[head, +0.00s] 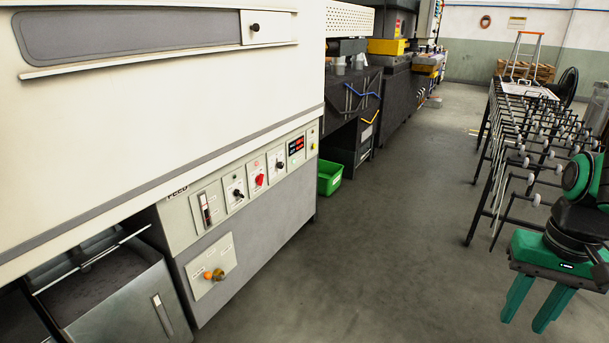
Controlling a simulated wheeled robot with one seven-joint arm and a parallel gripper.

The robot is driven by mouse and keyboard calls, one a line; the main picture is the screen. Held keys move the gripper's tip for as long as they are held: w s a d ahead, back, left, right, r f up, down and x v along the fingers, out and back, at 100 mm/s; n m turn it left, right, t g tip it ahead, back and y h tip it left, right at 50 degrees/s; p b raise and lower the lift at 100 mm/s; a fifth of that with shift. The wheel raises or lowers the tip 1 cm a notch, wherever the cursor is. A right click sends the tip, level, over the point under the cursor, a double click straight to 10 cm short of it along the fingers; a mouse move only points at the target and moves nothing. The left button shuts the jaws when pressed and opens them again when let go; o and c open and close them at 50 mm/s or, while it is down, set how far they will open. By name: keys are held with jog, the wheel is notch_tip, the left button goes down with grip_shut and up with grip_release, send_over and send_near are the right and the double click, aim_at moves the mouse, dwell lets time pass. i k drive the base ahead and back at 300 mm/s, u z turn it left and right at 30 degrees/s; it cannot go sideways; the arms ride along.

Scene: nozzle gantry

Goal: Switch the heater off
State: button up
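A row of controls sits on the front panel (180,226) of the large cream machine at left. From left to right are a slotted switch (207,208), a black knob (238,193), a red knob (259,180) and another black knob (279,165). A display with red digits (296,147) is lit beside them. The labels are too small to read, so I cannot tell which control is the heater's. My gripper (525,324), with green fingers, is at the lower right, far from the panel. Its fingers are apart with nothing between them.
A lower plate carries an orange button (207,275) and a brass-coloured knob (218,273). A green bin (329,177) stands on the floor past the machine. A black rack (520,135) with many prongs lines the right side. The grey floor (390,230) between is clear.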

aim_at(260, 178)
jog(key=z, duration=0.05)
jog(key=i, duration=1.25)
jog(key=u, duration=0.6)
